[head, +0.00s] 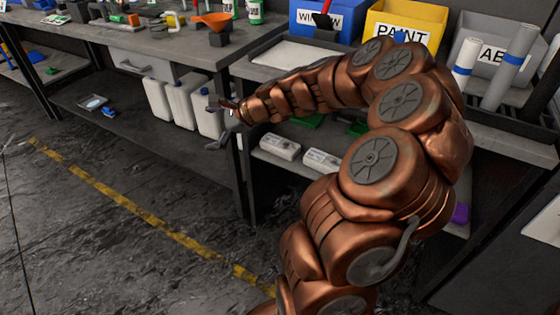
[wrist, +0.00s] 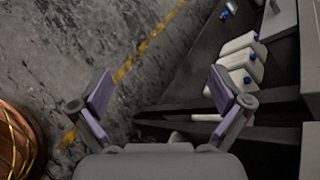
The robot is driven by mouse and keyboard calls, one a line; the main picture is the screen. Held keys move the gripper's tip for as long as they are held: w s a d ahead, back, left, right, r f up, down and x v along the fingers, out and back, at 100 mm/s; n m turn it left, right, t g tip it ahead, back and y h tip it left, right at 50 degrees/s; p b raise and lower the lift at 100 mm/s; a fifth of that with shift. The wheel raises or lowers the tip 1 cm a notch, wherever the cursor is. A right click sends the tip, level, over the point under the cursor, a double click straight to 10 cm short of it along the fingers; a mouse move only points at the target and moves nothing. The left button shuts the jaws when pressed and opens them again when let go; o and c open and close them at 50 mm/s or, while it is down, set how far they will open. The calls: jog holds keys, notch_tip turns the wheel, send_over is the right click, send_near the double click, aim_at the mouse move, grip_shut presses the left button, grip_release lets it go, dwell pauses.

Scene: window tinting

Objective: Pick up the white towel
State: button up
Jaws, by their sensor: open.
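My gripper (head: 220,120) is at the end of my copper-coloured arm, in front of the workbenches in the head view. In the wrist view my gripper (wrist: 160,95) has its two fingers spread wide with nothing between them. A flat white thing that may be the white towel (head: 285,54) lies in a dark tray on the right bench, behind my arm. I cannot tell for sure that it is a towel. It is apart from my gripper and does not show clearly in the wrist view.
White jugs (head: 182,103) stand on a lower shelf behind my gripper; they also show in the wrist view (wrist: 243,58). Two white packs (head: 280,147) lie on the right lower shelf. Blue (head: 330,22) and yellow (head: 405,28) bins stand on the bench. The floor at left is clear.

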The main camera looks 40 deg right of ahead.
jog(key=d+f+m+t+h+b, duration=0.2)
jog(key=d+f+m+h+b, duration=0.15)
jog(key=d+f+m, duration=0.7)
jog(key=m+h+b, duration=0.4)
send_near(281, 143)
jog(key=shift+w+f, duration=0.3)
jog(key=shift+d+f, duration=0.1)
jog(key=shift+f, duration=0.05)
jog(key=shift+b+x, duration=1.35)
jog(key=shift+x, duration=1.5)
jog(key=shift+w+d+f, duration=0.1)
jog(key=shift+w+f, duration=0.05)
jog(key=shift+w, duration=0.3)
jog(key=shift+w+d+f, duration=0.1)
jog(key=shift+w, duration=0.35)
jog(key=shift+c, duration=0.4)
jog(key=c, duration=1)
